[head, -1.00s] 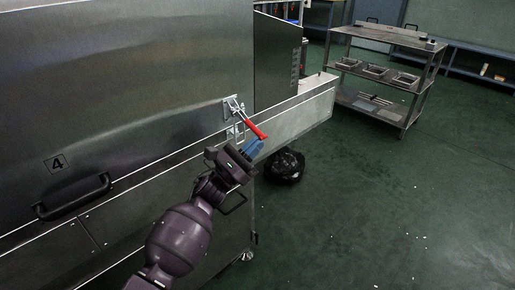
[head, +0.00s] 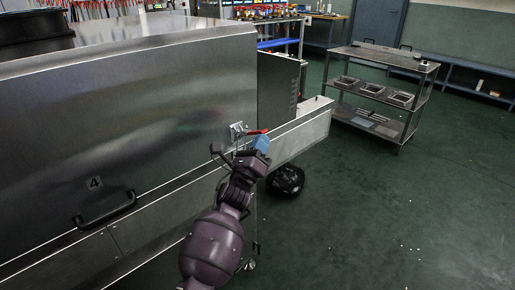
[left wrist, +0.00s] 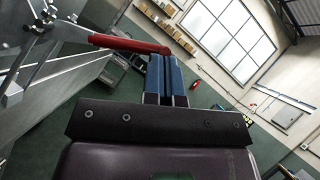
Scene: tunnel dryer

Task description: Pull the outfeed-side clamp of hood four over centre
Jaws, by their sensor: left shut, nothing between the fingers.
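Hood four is the large steel cover with a "4" plate (head: 94,183) and a black bar handle (head: 105,210). Its clamp (head: 238,131) sits at the right end of the hood's front face, with a red lever (head: 257,132) sticking out roughly level to the right. My left gripper (head: 261,143) is shut and empty, its blue fingertips just under the lever's outer end. In the left wrist view the red lever (left wrist: 125,42) reaches across to the shut blue fingers (left wrist: 165,75), its tip at or touching them; contact is unclear. My right gripper is out of view.
A steel ledge (head: 305,128) runs along beyond the clamp. A black bag (head: 286,180) lies on the floor below. A steel trolley (head: 385,85) with trays stands at the back right. The green floor between is open.

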